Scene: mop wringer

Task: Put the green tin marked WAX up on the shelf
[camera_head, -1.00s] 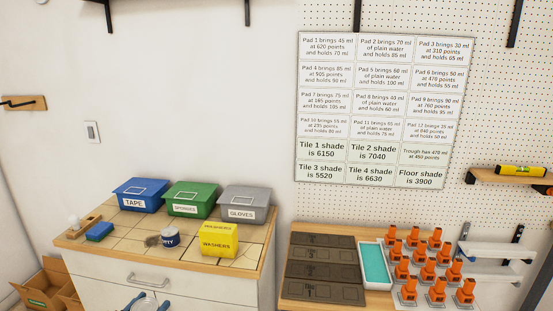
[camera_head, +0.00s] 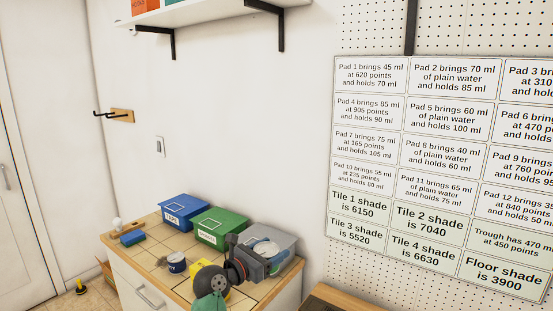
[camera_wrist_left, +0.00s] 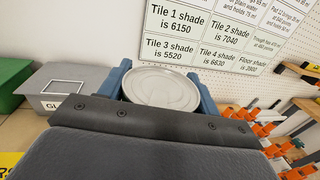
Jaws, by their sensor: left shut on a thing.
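My left gripper (camera_head: 266,248) is shut on a round tin with a pale metal lid (camera_wrist_left: 160,88). In the left wrist view the lid lies between the two blue fingers (camera_wrist_left: 205,103), and the tin's side and any WAX mark are hidden. In the head view the gripper and tin show in front of the grey GLOVES box (camera_head: 283,241), above the right part of the cabinet top. A white shelf (camera_head: 205,14) on black brackets is high on the wall, up and left of the gripper. My right gripper is in neither view.
On the tiled cabinet top (camera_head: 150,258) stand a blue box (camera_head: 184,209), a green box (camera_head: 220,227), a small dark-blue tin (camera_head: 176,262) and a blue block (camera_head: 132,238). My arm partly hides the yellow box (camera_head: 196,268). An orange box (camera_head: 144,5) stands on the shelf.

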